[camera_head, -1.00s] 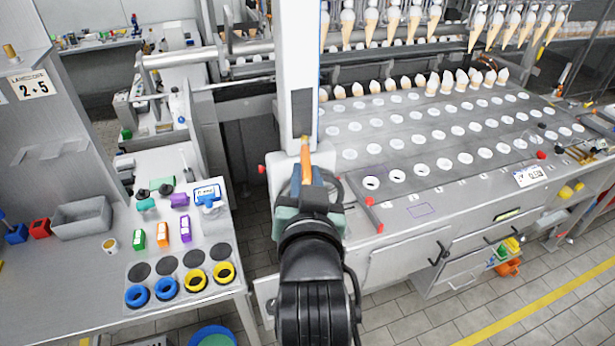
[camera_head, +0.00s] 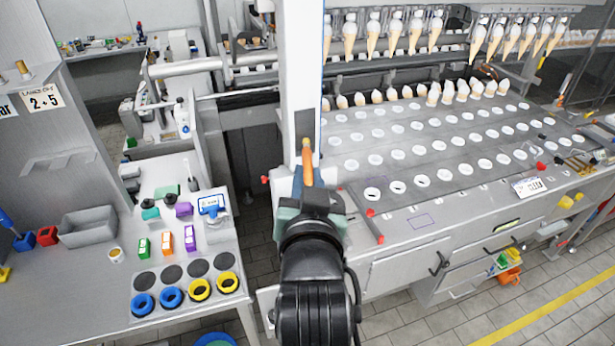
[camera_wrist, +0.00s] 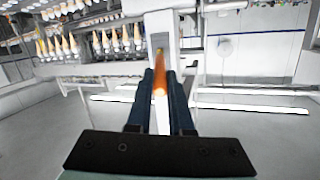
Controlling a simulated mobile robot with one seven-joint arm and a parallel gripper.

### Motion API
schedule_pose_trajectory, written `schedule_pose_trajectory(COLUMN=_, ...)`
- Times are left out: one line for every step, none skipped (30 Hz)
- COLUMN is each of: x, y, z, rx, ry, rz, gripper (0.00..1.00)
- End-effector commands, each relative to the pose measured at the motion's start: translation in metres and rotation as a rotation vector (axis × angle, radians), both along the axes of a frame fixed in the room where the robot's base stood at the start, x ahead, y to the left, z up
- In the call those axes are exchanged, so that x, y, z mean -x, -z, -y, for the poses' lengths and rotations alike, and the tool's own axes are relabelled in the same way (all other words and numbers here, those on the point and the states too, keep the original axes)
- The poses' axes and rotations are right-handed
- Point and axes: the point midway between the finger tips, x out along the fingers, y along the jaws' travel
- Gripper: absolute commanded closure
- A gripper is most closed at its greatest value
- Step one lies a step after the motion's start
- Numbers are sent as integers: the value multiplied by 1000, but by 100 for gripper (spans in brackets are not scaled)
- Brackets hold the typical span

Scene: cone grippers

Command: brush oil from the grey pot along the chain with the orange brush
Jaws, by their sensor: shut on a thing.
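My gripper (camera_head: 308,187) is shut on the orange brush (camera_head: 307,160), which stands up from between its fingers in front of a white column. In the wrist view the brush (camera_wrist: 160,85) shows between the two dark blue fingers, pointing away from the camera. Its bristle end is too small to make out. A small pale cup (camera_head: 116,255) with a brownish inside stands on the left table, well away from my gripper; I cannot tell if it is the grey pot. I cannot make out the chain in either view.
The left table (camera_head: 60,310) bears a grey bin (camera_head: 88,228), small coloured boxes and blue and yellow rings. The cone machine (camera_head: 420,200), with rows of white-rimmed holes and hanging cones, fills the right. Tiled floor shows in the gap between them.

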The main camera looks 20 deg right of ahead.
Motion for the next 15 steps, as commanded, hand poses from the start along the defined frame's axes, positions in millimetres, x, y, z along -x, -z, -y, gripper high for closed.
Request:
schedule_pose_trajectory(x=0, y=-3, z=0, rx=0, ry=0, rz=1, gripper=100)
schedule_pose_trajectory(x=0, y=-5, z=0, rx=0, ry=0, rz=1, gripper=100)
schedule_pose_trajectory(x=0, y=-8, z=0, rx=0, ry=0, rz=1, gripper=100)
schedule_pose_trajectory(x=0, y=-10, z=0, rx=0, ry=0, rz=1, gripper=100)
schedule_pose_trajectory(x=0, y=-13, z=0, rx=0, ry=0, rz=1, gripper=100)
schedule_pose_trajectory(x=-1, y=-17, z=0, rx=0, ry=0, rz=1, gripper=100)
schedule_pose_trajectory(x=-1, y=-20, z=0, rx=0, ry=0, rz=1, gripper=100)
schedule_pose_trajectory(x=-1, y=-23, z=0, rx=0, ry=0, rz=1, gripper=100)
schedule_pose_trajectory(x=-1, y=-26, z=0, rx=0, ry=0, rz=1, gripper=100)
schedule_pose_trajectory(x=-1, y=-28, z=0, rx=0, ry=0, rz=0, gripper=100)
schedule_pose_trajectory(x=-1, y=-29, z=0, rx=0, ry=0, rz=0, gripper=100)
schedule_pose_trajectory(x=-1, y=-30, z=0, rx=0, ry=0, rz=0, gripper=100)
schedule_pose_trajectory(x=-1, y=-30, z=0, rx=0, ry=0, rz=0, gripper=100)
schedule_pose_trajectory(x=-1, y=-30, z=0, rx=0, ry=0, rz=0, gripper=100)
schedule_pose_trajectory(x=-1, y=-31, z=0, rx=0, ry=0, rz=0, gripper=100)
